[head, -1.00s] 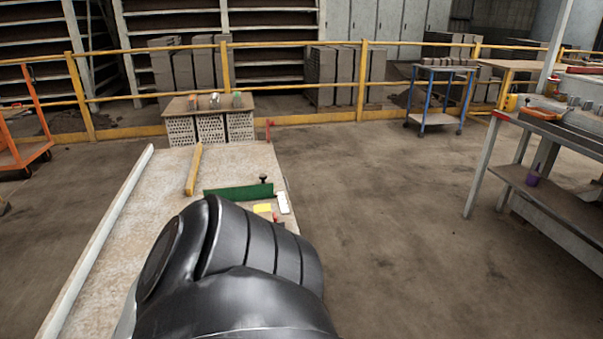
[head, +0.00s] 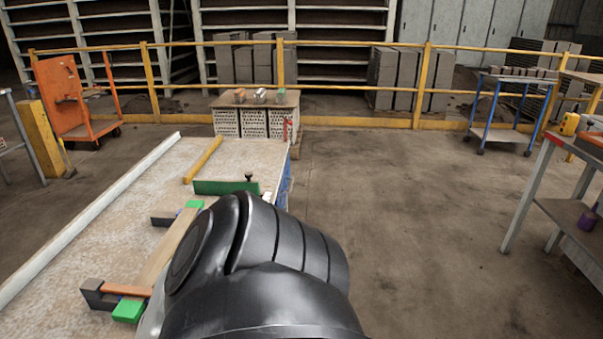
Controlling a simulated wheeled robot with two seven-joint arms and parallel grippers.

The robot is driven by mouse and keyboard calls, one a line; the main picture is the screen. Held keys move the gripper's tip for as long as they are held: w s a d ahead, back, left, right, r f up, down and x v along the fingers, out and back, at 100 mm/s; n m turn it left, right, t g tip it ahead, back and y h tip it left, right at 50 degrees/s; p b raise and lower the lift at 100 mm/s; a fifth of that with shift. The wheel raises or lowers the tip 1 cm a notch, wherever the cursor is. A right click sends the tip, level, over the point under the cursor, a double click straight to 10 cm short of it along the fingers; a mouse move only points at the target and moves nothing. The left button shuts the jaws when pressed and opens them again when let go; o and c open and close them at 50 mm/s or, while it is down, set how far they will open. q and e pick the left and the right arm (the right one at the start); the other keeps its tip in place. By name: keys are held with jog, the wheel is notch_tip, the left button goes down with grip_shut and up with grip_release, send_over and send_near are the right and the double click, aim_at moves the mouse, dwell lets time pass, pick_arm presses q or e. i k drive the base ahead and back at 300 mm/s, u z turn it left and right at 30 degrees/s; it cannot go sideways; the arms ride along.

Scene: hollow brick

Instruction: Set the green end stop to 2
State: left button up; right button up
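A long green bar (head: 228,187) lies across the far part of the pale worktable (head: 95,222), with a dark knob (head: 248,177) at its right end. Nearer, a jig with a wooden strip (head: 165,255) has a green block (head: 128,310) at its near end and a smaller green piece (head: 194,204) at its far end. Dark brackets (head: 95,292) sit beside them. I cannot read any numbers or tell a setting. My large black arm link hides the table's near right part. Neither gripper shows.
A yellow bar (head: 203,160) lies near the table's far end, and a white rail (head: 90,215) runs along its left side. An orange trolley (head: 75,100) is at the left, a workbench (head: 560,205) at the right. The floor between is open.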

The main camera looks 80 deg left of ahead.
aim_at(202, 187)
jog(key=u, duration=1.7)
jog(key=i, duration=3.45)
jog(key=u, duration=3.75)
jog(key=i, duration=0.5)
jog(key=u, duration=0.05)
